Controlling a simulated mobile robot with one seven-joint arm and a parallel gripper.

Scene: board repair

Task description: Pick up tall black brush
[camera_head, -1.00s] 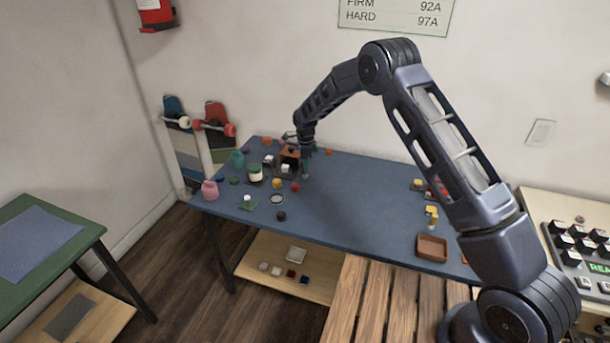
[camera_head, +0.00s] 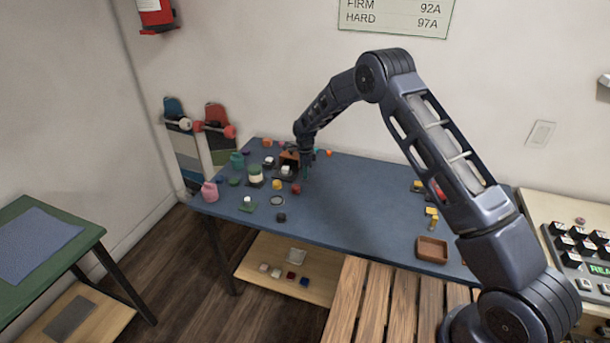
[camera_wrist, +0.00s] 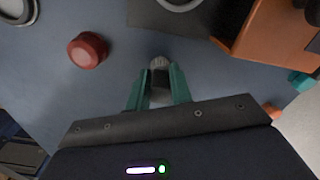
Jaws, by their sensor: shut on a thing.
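My gripper (camera_wrist: 158,88) has green fingers, shut on a dark, narrow thing with a grey tip, which I take to be the black brush (camera_wrist: 159,64). The fingers hide much of it. In the head view my gripper (camera_head: 307,163) is over the far left part of the blue table, beside an orange-brown holder (camera_head: 289,154). The brush is too small to make out there. I cannot tell whether it touches the table.
A red round piece (camera_wrist: 87,50) is left of the fingers in the wrist view. The orange-brown holder (camera_wrist: 268,38) stands close on the right. Jars and small parts crowd the table's left end. The table's middle (camera_head: 350,200) is clear.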

